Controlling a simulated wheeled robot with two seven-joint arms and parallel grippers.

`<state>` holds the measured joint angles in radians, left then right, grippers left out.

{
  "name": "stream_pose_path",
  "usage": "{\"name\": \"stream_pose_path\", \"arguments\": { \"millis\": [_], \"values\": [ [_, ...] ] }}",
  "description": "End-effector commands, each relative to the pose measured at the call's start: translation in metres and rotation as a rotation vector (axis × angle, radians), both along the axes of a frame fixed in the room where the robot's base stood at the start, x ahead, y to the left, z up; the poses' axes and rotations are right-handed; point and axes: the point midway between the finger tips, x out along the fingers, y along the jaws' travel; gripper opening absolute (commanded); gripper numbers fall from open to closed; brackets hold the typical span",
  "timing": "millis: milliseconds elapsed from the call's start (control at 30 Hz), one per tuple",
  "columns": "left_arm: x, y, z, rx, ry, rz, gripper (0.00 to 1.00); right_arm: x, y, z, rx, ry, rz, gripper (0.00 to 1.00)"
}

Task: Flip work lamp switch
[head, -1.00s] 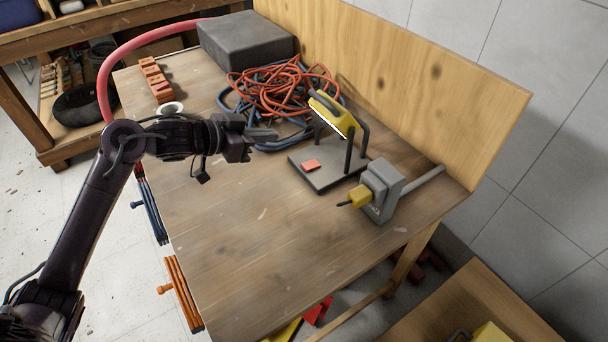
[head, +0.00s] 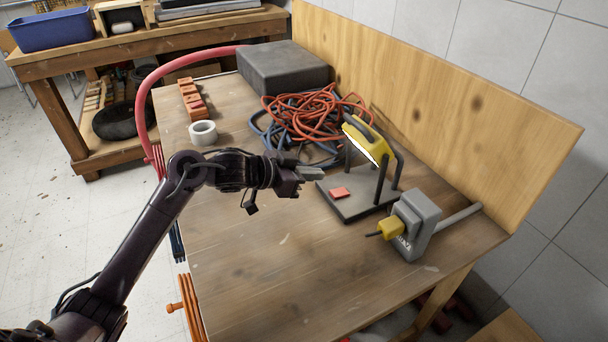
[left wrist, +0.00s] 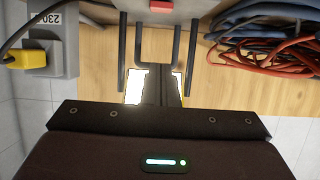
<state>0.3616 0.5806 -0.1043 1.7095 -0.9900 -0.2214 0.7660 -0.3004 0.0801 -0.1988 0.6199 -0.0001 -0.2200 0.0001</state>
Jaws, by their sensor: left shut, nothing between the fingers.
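The work lamp (head: 361,138) is a yellow light head with a bright white panel, held on dark posts over a grey base plate (head: 358,206). The panel looks lit. A red rocker switch (head: 340,192) sits on the base's left part; I cannot tell which way it is tilted. My left gripper (head: 314,174) is shut and empty, beside the base's left edge and close to the switch, without clear contact. In the left wrist view the switch (left wrist: 161,5) is at the top edge, beyond the shut fingers (left wrist: 162,84). My right gripper is out of view.
Coiled red and blue hoses (head: 310,115) lie behind the lamp. A grey box with a yellow plug (head: 390,229) stands to its right. A tape roll (head: 203,132), orange blocks (head: 192,102) and a dark case (head: 282,68) are farther back. The front of the wooden table (head: 275,265) is clear.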

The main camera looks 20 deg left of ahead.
Motion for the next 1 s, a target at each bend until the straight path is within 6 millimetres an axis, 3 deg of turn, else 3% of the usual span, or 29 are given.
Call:
{"name": "stream_pose_path", "arguments": {
  "millis": [267,400,533,1000],
  "values": [
    [0.039,-0.04,-0.022,-0.002,0.001,-0.002,0.0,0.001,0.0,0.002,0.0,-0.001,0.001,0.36],
    [0.033,-0.034,-0.047,0.0,0.004,0.001,0.0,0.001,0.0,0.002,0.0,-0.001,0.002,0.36],
    [0.032,-0.033,-0.057,0.0,0.001,0.0,0.0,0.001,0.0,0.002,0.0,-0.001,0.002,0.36],
    [0.031,-0.031,-0.063,0.001,0.001,0.0,0.0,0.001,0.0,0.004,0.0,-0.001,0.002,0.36]
  ]
}}
